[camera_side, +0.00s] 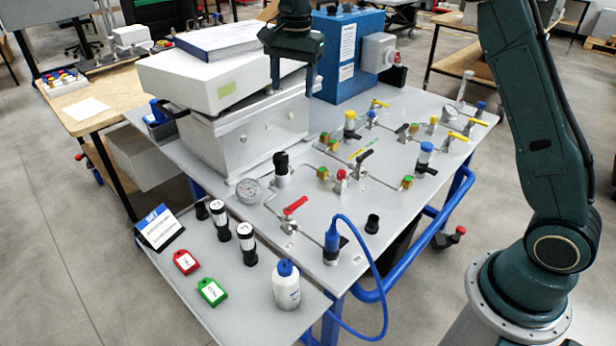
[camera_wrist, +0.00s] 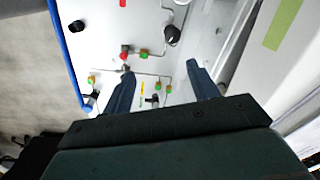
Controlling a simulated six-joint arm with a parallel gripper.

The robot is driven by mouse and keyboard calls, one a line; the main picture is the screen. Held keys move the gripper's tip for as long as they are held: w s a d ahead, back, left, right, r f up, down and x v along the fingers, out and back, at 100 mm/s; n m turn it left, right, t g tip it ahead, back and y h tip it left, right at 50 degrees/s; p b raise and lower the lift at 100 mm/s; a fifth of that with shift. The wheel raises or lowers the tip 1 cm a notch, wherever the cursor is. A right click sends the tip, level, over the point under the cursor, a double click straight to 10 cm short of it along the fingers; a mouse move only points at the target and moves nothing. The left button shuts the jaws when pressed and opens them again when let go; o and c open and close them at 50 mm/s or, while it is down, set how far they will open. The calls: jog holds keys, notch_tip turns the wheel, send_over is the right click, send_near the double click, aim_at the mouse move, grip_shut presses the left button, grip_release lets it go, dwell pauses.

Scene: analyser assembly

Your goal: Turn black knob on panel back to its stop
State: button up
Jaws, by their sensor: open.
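The black knob (camera_side: 281,160) stands upright on a valve body on the grey panel (camera_side: 330,205), behind the pressure gauge. In the wrist view a round black knob (camera_wrist: 172,35), apparently the same one, shows beyond the fingertips; its turn position cannot be read. My gripper (camera_side: 293,88) hangs above and behind the knob in the side view, in front of the white box. The gripper also shows in the wrist view (camera_wrist: 160,70), with its two blue-grey fingers spread apart. Nothing is between the fingers, and they are clear of the knob.
The white box (camera_side: 255,130) stands close behind the knob. A gauge (camera_side: 249,190), a red lever (camera_side: 295,205) and a red knob (camera_side: 341,180) surround it. A separate black cap (camera_side: 372,223) stands on bare panel at the front. A blue hose (camera_side: 375,270) loops over the front edge.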

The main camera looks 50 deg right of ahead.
aim_at(281, 155)
jog(key=w+f+m+g, duration=0.1)
jog(key=w+f+m, duration=0.1)
jog(key=w+f, duration=0.3)
jog(key=shift+w+f+m, duration=0.2)
jog(key=shift+f+m, duration=0.2)
jog(key=shift+f, duration=0.55)
jog(key=shift+f, duration=0.2)
notch_tip(281, 155, down, 14)
jog(key=shift+r, duration=0.25)
jog(key=c, duration=1)
